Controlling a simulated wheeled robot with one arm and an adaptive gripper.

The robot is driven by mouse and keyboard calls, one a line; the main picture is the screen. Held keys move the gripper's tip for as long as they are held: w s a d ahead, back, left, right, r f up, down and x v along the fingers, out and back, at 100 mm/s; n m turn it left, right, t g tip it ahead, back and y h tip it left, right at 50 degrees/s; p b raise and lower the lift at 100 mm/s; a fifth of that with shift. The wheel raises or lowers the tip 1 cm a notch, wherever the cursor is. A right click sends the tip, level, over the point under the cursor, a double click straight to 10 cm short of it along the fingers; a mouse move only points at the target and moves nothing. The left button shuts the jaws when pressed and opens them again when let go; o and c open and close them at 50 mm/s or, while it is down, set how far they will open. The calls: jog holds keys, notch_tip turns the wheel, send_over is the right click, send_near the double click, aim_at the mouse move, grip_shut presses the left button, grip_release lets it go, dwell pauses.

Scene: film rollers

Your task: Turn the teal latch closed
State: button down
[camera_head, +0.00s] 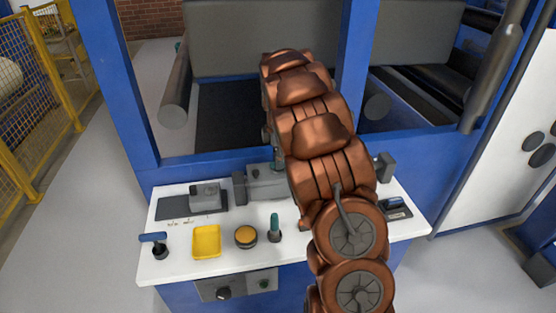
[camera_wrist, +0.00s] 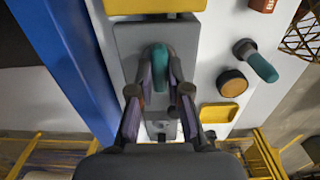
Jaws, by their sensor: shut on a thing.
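The teal latch (camera_wrist: 160,68) is a rounded upright handle on a grey plate (camera_wrist: 128,42) in the wrist view. My gripper (camera_wrist: 161,82) is shut on it, with one finger on each side. The fingers hide the latch's lower part. In the head view a bit of the teal latch (camera_head: 277,155) shows above a grey box (camera_head: 266,183) beside my copper-coloured arm. My arm hides the gripper there. A second teal lever (camera_wrist: 262,67) stands apart on the white panel, to the right in the wrist view; it also shows in the head view (camera_head: 274,227).
The white panel top (camera_head: 180,268) also carries a blue-handled lever (camera_head: 153,240), a yellow tray (camera_head: 206,242), an amber button (camera_head: 245,236) and a small grey block (camera_head: 205,196). Blue machine posts (camera_head: 118,85) rise behind. A yellow fence (camera_head: 55,75) stands at the left.

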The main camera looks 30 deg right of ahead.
jog(key=shift+m, duration=0.3)
jog(key=m+b, duration=0.2)
jog(key=shift+f+m, duration=0.2)
jog(key=shift+m, duration=0.1)
jog(key=m+b, duration=0.3)
jog(key=m, duration=0.2)
jog(key=m+b, duration=0.1)
jog(key=m, duration=0.4)
jog(key=shift+r+b, duration=0.15)
jog(key=shift+b, duration=0.2)
jog(key=shift+m+b, duration=0.45)
jog(key=shift+m, duration=1.45)
jog(key=c, duration=1.1)
grip_release()
